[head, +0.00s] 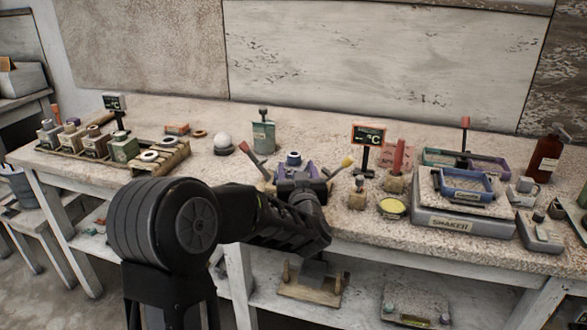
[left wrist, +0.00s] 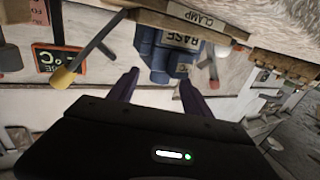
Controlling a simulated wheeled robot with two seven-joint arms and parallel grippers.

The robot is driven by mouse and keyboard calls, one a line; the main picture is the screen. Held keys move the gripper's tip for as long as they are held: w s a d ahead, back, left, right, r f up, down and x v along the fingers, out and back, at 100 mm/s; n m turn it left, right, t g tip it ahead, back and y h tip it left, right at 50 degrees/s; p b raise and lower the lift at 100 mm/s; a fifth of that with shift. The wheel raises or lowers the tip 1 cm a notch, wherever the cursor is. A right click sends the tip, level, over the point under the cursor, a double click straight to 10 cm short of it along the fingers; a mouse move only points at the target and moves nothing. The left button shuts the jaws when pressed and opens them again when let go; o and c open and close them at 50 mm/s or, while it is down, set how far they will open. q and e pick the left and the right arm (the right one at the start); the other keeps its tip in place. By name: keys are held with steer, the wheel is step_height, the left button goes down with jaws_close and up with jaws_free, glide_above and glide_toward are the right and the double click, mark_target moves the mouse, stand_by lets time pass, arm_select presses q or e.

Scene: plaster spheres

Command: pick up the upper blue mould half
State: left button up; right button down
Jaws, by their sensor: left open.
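A blue mould (head: 293,158) with a ring-shaped top stands on the bench beyond my left gripper, mostly hidden by it in the head view. In the left wrist view the blue mould (left wrist: 157,68) shows near the fingertips, with a BASE label beside it. I cannot make out the seam between its upper and lower halves. My left gripper (head: 297,172) is open, its purple fingers spread. In the left wrist view the gripper (left wrist: 159,82) points at the mould, which lies between the fingertips' lines; contact cannot be told. My right gripper is not in view.
A yellow-tipped lever (head: 346,163) and a red-tipped lever (head: 245,148) flank the mould. A CLAMP-labelled wooden edge (left wrist: 205,22) shows in the wrist view. A temperature sign (head: 368,137), a yellow dish (head: 392,208) and a shaker (head: 460,222) stand to the right. A white sphere (head: 222,143) stands left.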

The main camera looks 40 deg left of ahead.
mark_target(295, 162)
arm_select(q)
steer(key=shift+x, duration=2.6)
steer(key=shift+a, duration=0.1)
steer(key=shift+s, duration=0.1)
jaws_close()
